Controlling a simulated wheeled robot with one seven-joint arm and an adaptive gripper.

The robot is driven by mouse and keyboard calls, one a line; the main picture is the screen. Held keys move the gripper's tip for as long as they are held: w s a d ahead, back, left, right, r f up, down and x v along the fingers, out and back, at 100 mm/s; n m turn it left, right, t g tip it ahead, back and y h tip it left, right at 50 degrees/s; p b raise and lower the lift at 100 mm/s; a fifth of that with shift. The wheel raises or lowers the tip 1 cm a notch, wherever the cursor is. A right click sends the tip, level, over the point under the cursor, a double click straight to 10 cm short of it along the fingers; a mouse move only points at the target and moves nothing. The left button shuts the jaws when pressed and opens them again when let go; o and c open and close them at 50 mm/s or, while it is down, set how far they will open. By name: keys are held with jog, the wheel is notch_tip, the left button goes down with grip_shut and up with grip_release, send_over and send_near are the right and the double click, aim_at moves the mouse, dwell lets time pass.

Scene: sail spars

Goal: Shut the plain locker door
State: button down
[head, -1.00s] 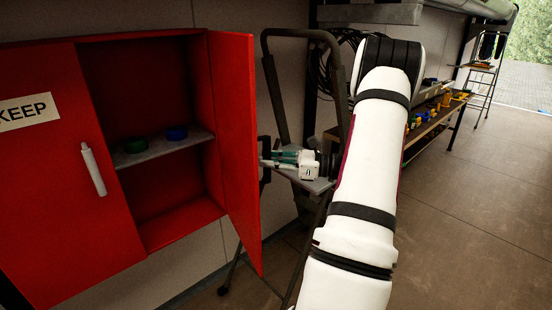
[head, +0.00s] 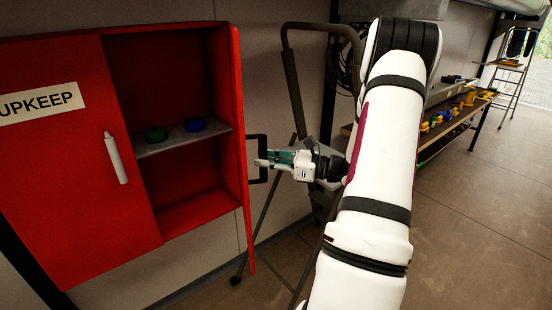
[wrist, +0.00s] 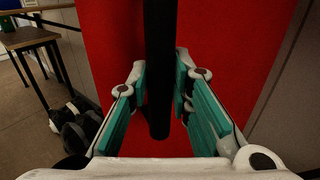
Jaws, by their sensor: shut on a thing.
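The plain red locker door (head: 241,140) stands open at the right side of the red locker (head: 185,215), seen nearly edge-on in the head view. Its black bar handle (head: 249,178) sticks out from the outer face. My gripper (head: 262,161) is at that handle, with its fingers shut on the bar. In the wrist view the handle (wrist: 159,60) runs upright between the teal-padded fingers of my gripper (wrist: 160,85), with the red door face (wrist: 220,50) behind it.
The left locker door (head: 70,160), labelled UPKEEP, is shut and has a white handle (head: 116,158). A dark-framed cart or trolley (head: 290,85) stands behind my gripper. Open floor (head: 470,240) lies to the right.

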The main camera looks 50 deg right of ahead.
jog(key=shift+w+a, duration=0.3)
jog(key=shift+a, duration=0.35)
jog(key=w+a+b, duration=0.1)
jog(key=w+a, duration=0.4)
jog(key=a, duration=0.1)
dwell(0.3)
jog(key=shift+w, duration=0.1)
jog(key=a+b+x, duration=0.1)
jog(key=b+x, duration=0.1)
jog(key=x, duration=0.5)
jog(key=shift+a, duration=0.4)
jog(key=b+x, duration=0.2)
jog(key=x, duration=0.6)
jog(key=shift+d, duration=0.25)
dwell(0.4)
